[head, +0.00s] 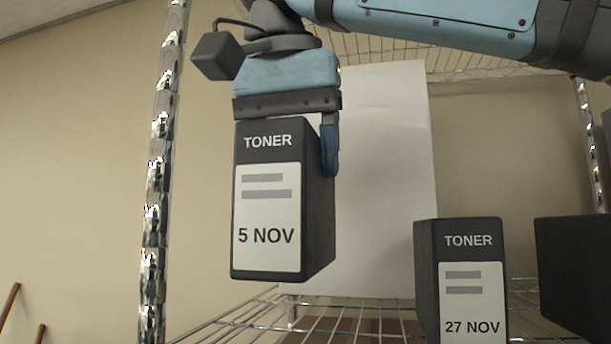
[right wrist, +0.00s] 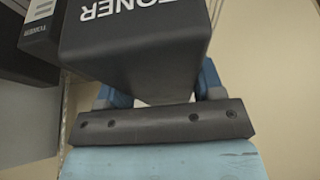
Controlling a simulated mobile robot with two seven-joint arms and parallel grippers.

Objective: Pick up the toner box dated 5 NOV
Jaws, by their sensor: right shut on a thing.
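The black toner box with the label 5 NOV (head: 267,215) hangs upright from my right gripper (head: 290,140), which is shut on its upper end. The box is above the wire shelf, with its white label facing me. One blue finger shows on the box's right side; the other finger is hidden in the head view. In the right wrist view the held box (right wrist: 140,45) fills the upper middle, between the two blue fingers of the gripper (right wrist: 160,92). A second toner box dated 27 NOV (head: 470,285) stands on the shelf at the lower right. My left gripper is not in view.
The wire shelf (head: 350,318) runs along the bottom. A chrome post (head: 158,200) stands left of the held box. A white panel (head: 385,180) stands behind it. A dark box (head: 575,270) is at the right edge, beside the 27 NOV box.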

